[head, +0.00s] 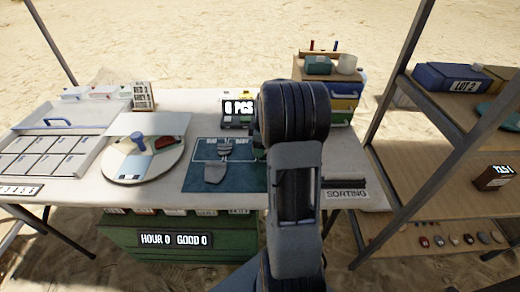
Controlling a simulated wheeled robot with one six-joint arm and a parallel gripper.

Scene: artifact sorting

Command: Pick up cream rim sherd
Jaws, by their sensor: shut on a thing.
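I cannot make out a cream rim sherd in the head view. My own arm rises through the middle of the picture, and its end is hidden behind the upper links, so my gripper and anything in it do not show. A teal mat (197,186) lies on the table left of my arm, with a grey flat shape (210,172) and a smaller grey shape (225,148) on it. A round pale turntable (122,164) stands left of the mat, with a blue knob (137,139) and a dark red piece (170,147) on it.
A white tray (66,122) with several pale tiles fills the table's left end. A small display (238,107) stands behind the mat. A shelf rack (430,190) stands at right, with a metal post.

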